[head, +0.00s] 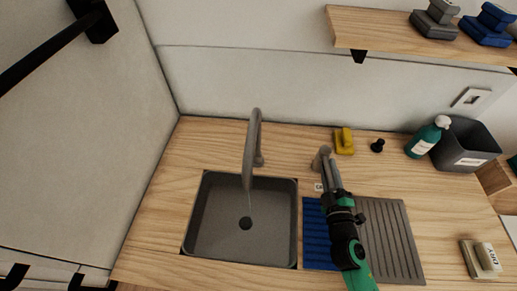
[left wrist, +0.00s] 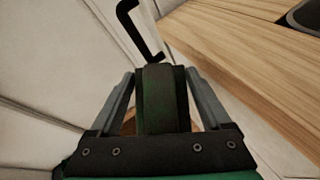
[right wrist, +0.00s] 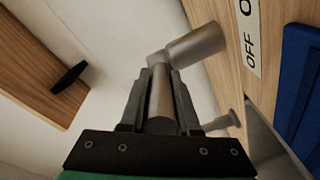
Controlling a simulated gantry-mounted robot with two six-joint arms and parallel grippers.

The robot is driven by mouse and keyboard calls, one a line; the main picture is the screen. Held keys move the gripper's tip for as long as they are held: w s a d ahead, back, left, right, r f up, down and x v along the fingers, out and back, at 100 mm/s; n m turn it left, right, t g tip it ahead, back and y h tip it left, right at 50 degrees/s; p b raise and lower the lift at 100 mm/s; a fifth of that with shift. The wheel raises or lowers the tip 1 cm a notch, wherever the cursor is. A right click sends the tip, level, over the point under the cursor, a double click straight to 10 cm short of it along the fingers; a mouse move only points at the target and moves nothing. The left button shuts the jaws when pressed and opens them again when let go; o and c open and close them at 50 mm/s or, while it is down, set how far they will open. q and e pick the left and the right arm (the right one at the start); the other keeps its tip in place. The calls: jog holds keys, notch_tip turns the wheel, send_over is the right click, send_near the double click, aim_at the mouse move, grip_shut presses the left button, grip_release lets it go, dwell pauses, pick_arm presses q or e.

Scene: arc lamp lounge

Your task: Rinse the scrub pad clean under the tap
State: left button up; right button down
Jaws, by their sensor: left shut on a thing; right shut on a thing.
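The tap (head: 254,140) arches over the grey sink (head: 189,225). A faint pale streak shows below its spout, above the dark drain. My right gripper (head: 327,172) is right of the sink, shut on the grey tap lever (head: 321,156). In the right wrist view the lever (right wrist: 195,45) shows between and beyond the fingers, beside an ON/OFF label (right wrist: 250,38). My left gripper (left wrist: 160,80) is shut on a dark green, blackish block, apparently the scrub pad (left wrist: 160,105). It is away from the sink, near the wall side, and not seen in the head view.
Behind stand a yellow sponge (head: 344,141), a black knob-like item (head: 377,146), a teal bottle (head: 427,137) and a grey bin (head: 468,145). A shelf (head: 375,28) overhangs the back. The counter left of the sink is clear.

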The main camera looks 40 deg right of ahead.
pick_arm(q)
jog(key=shift+w+d+r+p, duration=0.15)
jog(key=shift+r+p, duration=0.3)
jog(key=shift+r, duration=0.5)
pick_arm(e)
jog(key=shift+s+d+r+y, duration=0.15)
jog(key=shift+d+r+y, duration=0.05)
jog(key=shift+y, duration=0.2)
pick_arm(q)
jog(key=shift+s+d+r, duration=0.15)
jog(key=shift+s+r, duration=0.05)
pick_arm(e)
jog(key=shift+f+n+t+y, duration=0.15)
jog(key=shift+n+t+y, duration=0.15)
jog(key=shift+n+t, duration=0.1)
jog(key=c, duration=0.6)
grip_release()
jog(key=shift+c, duration=0.2)
pick_arm(q)
jog(key=shift+f, duration=0.1)
pick_arm(e)
jog(key=shift+f, duration=0.1)
